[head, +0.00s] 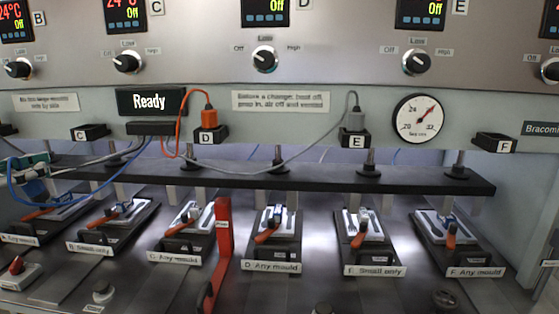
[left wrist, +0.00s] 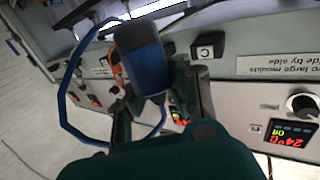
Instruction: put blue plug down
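My left gripper (head: 30,168) is at the left edge of the head view, in front of the panel below the holder marked C. It is shut on the blue plug (left wrist: 143,58), which sits between its dark fingers (left wrist: 160,105) in the left wrist view. A blue cable (head: 75,202) runs from the plug in a loop to the black block under the "Ready" display. The black holder C (head: 90,133) looks empty; it also shows in the left wrist view (left wrist: 207,46), to the right of the plug and apart from it. My right gripper is not in view.
An orange plug (head: 208,117) stands in holder D and a grey plug (head: 354,119) in holder E. Holder F (head: 494,142) looks empty. A dark bar (head: 330,178) runs below the holders, above several labelled moulds. A red upright lever (head: 222,235) stands between moulds C and D.

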